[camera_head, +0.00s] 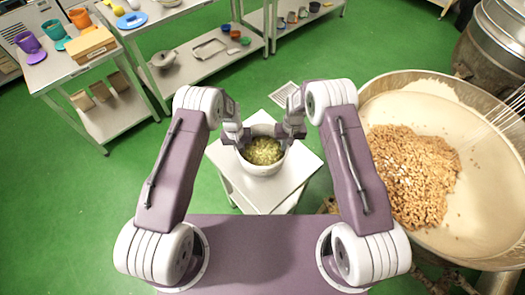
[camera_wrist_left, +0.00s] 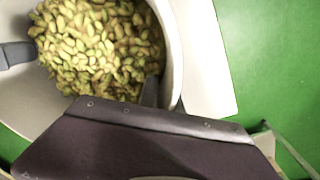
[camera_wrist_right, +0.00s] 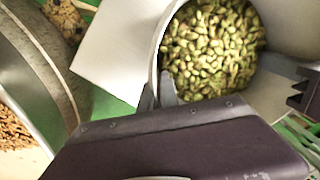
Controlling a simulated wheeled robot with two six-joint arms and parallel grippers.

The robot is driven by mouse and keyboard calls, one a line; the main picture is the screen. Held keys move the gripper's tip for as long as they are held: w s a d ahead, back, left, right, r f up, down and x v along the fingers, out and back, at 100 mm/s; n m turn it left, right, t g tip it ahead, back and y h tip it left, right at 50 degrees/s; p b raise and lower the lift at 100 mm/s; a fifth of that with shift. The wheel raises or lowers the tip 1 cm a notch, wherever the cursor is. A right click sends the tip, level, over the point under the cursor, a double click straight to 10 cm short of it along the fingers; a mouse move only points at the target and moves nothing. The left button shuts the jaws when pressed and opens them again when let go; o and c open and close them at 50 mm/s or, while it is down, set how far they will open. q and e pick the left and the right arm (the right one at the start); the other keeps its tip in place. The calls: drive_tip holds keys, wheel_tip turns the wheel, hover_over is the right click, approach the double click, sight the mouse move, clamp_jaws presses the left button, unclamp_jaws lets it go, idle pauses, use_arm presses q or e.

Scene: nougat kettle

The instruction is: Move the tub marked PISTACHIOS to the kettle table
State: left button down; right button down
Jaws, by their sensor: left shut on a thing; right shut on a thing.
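A white tub (camera_head: 262,168) full of green pistachios (camera_head: 262,151) stands upright on or just above a small white table (camera_head: 222,158) in front of me. No marking on the tub is readable. My left gripper (camera_head: 240,140) is shut on the left side of its rim, and my right gripper (camera_head: 290,135) is shut on the right side. In the left wrist view the pistachios (camera_wrist_left: 100,45) fill the tub beside the fingers. The right wrist view shows the tub wall (camera_wrist_right: 160,50) between the fingers. I cannot tell whether the tub's base touches the table.
A large kettle (camera_head: 375,100) with a heap of nuts (camera_head: 412,170) stands close on the right. Steel shelving benches with cups, a box (camera_head: 90,45) and bowls stand at the back left. Green floor (camera_head: 60,200) is open on the left. A floor drain (camera_head: 287,94) lies behind the small table.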

use_arm(q)
drive_tip(key=shift+w+a+r, duration=0.1)
drive_tip(key=shift+a+r, duration=0.05)
drive_tip(key=shift+r, duration=0.05)
use_arm(e)
drive_tip(key=shift+d+r, duration=0.1)
drive_tip(key=shift+d, duration=0.1)
